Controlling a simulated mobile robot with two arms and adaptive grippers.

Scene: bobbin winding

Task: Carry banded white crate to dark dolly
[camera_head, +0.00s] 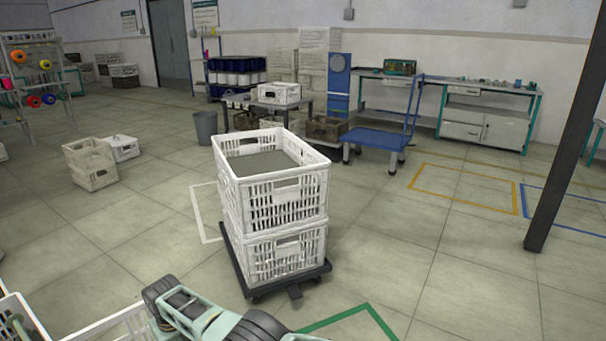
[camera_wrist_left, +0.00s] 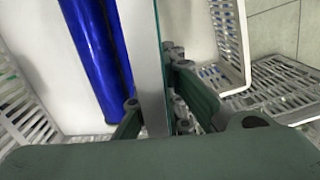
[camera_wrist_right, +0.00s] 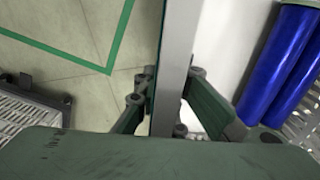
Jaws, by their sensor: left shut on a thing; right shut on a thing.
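The dark dolly (camera_head: 320,271) stands on the floor at the centre of the head view, under two stacked white crates (camera_head: 275,232). My left gripper (camera_wrist_left: 155,90) is shut on a grey rim with a teal edge, which appears to be part of the banded white crate (camera_wrist_left: 149,60). My right gripper (camera_wrist_right: 163,95) is shut on a similar rim of it (camera_wrist_right: 178,60). Blue rolls lie beside the rim in both wrist views. In the head view a white crate edge (camera_head: 105,326) shows at the bottom left, largely cut off; both fingertips are out of that view.
Green floor tape (camera_head: 350,315) lies right of the dolly's front. A blue cart (camera_head: 380,138) and a grey bin (camera_head: 206,128) stand behind. Loose crates (camera_head: 90,163) are at left. A dark post (camera_head: 565,130) stands at right. Floor between the dolly and post is clear.

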